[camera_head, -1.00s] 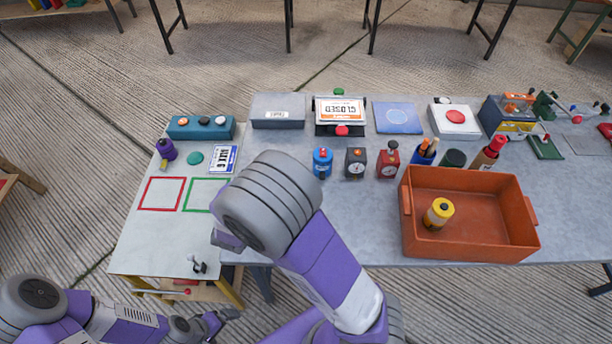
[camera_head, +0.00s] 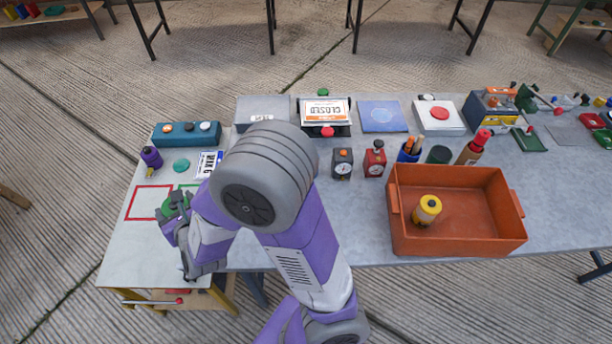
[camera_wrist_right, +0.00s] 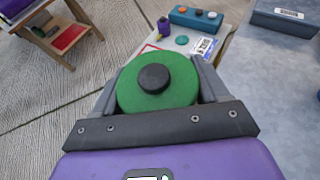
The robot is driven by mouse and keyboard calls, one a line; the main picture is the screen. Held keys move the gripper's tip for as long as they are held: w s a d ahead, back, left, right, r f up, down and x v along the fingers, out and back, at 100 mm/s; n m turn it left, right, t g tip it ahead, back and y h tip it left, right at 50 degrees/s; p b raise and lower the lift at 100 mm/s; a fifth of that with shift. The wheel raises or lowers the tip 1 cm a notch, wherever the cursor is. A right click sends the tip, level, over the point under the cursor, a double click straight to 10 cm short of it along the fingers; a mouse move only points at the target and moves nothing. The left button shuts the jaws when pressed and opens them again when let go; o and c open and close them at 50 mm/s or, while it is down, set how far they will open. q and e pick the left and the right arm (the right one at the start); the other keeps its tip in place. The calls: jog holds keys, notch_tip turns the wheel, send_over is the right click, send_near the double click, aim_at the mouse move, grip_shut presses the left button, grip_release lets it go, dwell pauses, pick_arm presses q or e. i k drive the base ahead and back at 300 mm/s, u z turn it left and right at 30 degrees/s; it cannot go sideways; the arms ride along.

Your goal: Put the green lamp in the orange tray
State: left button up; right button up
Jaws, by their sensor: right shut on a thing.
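The green lamp, a round green body with a black knob on top, shows in the right wrist view (camera_wrist_right: 182,88) and partly behind my gripper in the head view (camera_head: 169,206). My right gripper (camera_wrist_right: 157,85) is shut on it, one finger on each side. In the head view this gripper (camera_head: 177,212) is over the white table at the left. I cannot tell whether the lamp touches the table. The orange tray (camera_head: 460,244) stands at the right on the grey table, with a yellow lamp (camera_head: 427,210) in it. My left gripper is not in view.
A red square outline (camera_head: 150,203), a purple lamp (camera_head: 151,157) and a teal button box (camera_head: 186,134) are on the white table (camera_head: 140,260). Between gripper and tray stand a dark timer (camera_head: 342,164) and a red timer (camera_head: 374,160). A pencil cup (camera_head: 409,150) stands behind the tray.

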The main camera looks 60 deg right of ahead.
aim_at(465, 212)
jog(key=u, duration=1.3)
jog(key=k, duration=2)
jog(key=z, duration=2.55)
